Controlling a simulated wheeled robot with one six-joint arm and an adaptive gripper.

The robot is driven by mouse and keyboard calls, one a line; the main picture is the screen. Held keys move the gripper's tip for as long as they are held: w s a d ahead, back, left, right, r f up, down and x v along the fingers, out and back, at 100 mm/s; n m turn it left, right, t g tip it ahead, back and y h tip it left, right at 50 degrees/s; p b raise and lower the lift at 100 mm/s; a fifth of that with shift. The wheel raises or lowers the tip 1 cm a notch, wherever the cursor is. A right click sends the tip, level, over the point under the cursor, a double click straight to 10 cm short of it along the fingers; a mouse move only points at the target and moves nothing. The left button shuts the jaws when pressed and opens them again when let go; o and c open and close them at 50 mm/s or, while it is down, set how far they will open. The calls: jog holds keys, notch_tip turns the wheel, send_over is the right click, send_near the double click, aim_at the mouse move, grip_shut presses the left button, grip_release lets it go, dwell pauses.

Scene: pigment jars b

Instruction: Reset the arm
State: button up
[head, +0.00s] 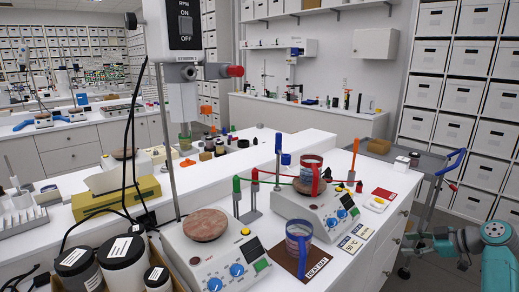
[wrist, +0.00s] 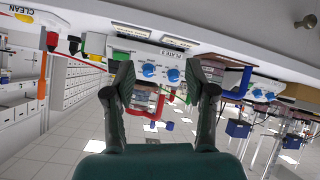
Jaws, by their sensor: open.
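My gripper (wrist: 160,78) is open in the wrist view, its two dark fingers apart with nothing held. A jar with a red handle (head: 311,170) stands on the right hotplate (head: 290,206). A jar with a blue handle (head: 299,242) stands on a dark red mat (head: 316,266) in front of it. In the wrist view the scene looks upside down; a red handle (wrist: 155,108) appears beyond and between the fingers, and a blue handle (wrist: 240,82) to their right.
A left hotplate (head: 215,254) has a reddish round top, with a metal stand (head: 170,150) behind it. A cart with a blue handle (head: 450,162) stands right of the bench. Grey tiled floor (wrist: 75,135) is open beside the bench.

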jog(key=s+a+f+m+h, duration=0.1)
jog(key=s+a+f+m, duration=0.1)
jog(key=a+f, duration=0.45)
jog(key=s+a+f+m+t+h, duration=0.1)
jog(key=s+a+f+m, duration=0.15)
jog(key=f, duration=0.65)
jog(key=s+a+f+m+h, duration=0.1)
jog(key=s+a+f, duration=0.1)
jog(key=a+f, duration=0.4)
jog(key=s+a+f+m+h, duration=0.2)
jog(key=s+a+f, duration=0.3)
jog(key=s, duration=0.3)
jog(key=s+a+f+m+h, duration=0.1)
jog(key=s+a+f+m, duration=0.1)
jog(key=s+a+f, duration=0.5)
jog(key=s+a+r+m+t+h, duration=0.1)
jog(key=s+a+r, duration=0.15)
jog(key=s, duration=0.75)
jog(key=s+a+r+m+t+h, duration=0.1)
jog(key=s+r, duration=0.2)
jog(key=s, duration=0.7)
jog(key=s+a+r+t+y, duration=0.1)
jog(key=s+a+r+t, duration=0.2)
jog(key=s+r, duration=1.1)
notch_tip(320, 180, up, 4)
jog(key=shift+s+a+r, duration=0.2)
jog(key=shift+s, duration=0.1)
